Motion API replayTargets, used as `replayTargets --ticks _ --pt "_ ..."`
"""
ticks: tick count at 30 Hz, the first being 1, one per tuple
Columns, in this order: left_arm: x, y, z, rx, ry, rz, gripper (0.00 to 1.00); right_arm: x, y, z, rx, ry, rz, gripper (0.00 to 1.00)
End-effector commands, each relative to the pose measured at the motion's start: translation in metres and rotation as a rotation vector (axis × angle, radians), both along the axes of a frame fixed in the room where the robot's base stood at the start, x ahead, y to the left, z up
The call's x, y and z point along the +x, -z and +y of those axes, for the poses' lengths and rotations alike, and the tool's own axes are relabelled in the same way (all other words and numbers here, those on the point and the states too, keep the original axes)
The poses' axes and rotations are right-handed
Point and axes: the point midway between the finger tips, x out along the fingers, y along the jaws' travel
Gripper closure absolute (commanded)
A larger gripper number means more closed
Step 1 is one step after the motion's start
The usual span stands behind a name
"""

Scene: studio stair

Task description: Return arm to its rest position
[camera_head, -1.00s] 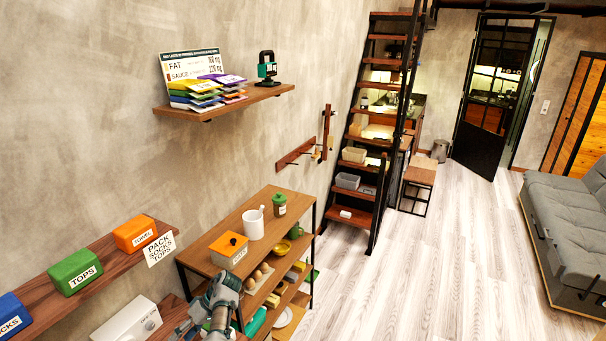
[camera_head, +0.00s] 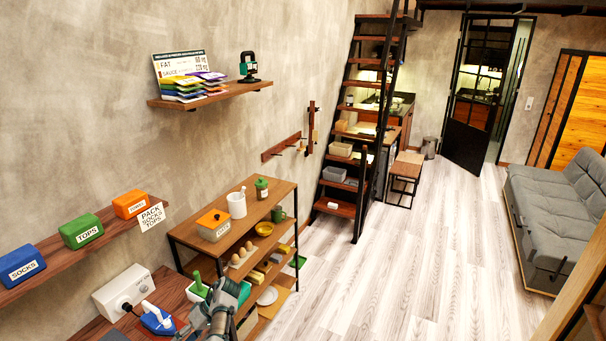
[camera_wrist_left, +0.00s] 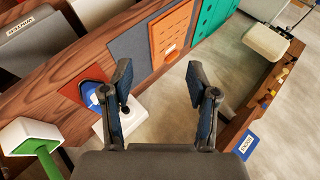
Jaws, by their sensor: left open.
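My left gripper (camera_wrist_left: 160,100) is open in the left wrist view, with its two dark fingers spread and nothing between them. Below and behind the fingers lies a wooden surface with several items, and none is in the grip. In the head view my left arm (camera_head: 225,305) shows at the bottom, in front of the shelf unit's near end; its fingertips are hard to make out there. My right gripper is in neither view.
A wooden shelf unit (camera_head: 262,222) stands along the wall. A wall shelf holds a blue box (camera_head: 22,267), a green box (camera_head: 82,232) and an orange box (camera_head: 131,204). A white device (camera_head: 126,290) and a blue iron-like item (camera_head: 157,318) lie below. The floor (camera_head: 410,270) to the right is clear.

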Motion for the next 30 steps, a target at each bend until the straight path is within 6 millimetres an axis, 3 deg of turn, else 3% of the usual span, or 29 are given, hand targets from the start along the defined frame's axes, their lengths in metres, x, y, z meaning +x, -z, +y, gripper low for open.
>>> replayTargets --ticks 8,14,17,23,26,30 --pt "-0.009 0.069 0.008 -0.053 0.099 0.027 0.41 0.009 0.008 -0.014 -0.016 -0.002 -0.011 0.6" --pt "-0.024 0.144 0.009 -0.117 0.215 0.052 0.41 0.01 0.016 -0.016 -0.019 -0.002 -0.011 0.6" --pt "-0.039 0.198 0.008 -0.164 0.295 0.07 0.41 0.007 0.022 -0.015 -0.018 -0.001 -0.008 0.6" --pt "-0.098 0.337 -0.002 -0.305 0.504 0.102 0.41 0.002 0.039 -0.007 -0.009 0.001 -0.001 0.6" --pt "-0.138 0.402 -0.011 -0.383 0.605 0.107 0.41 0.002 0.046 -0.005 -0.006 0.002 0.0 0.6" --pt "-0.207 0.484 -0.028 -0.493 0.736 0.103 0.41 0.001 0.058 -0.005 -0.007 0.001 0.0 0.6"
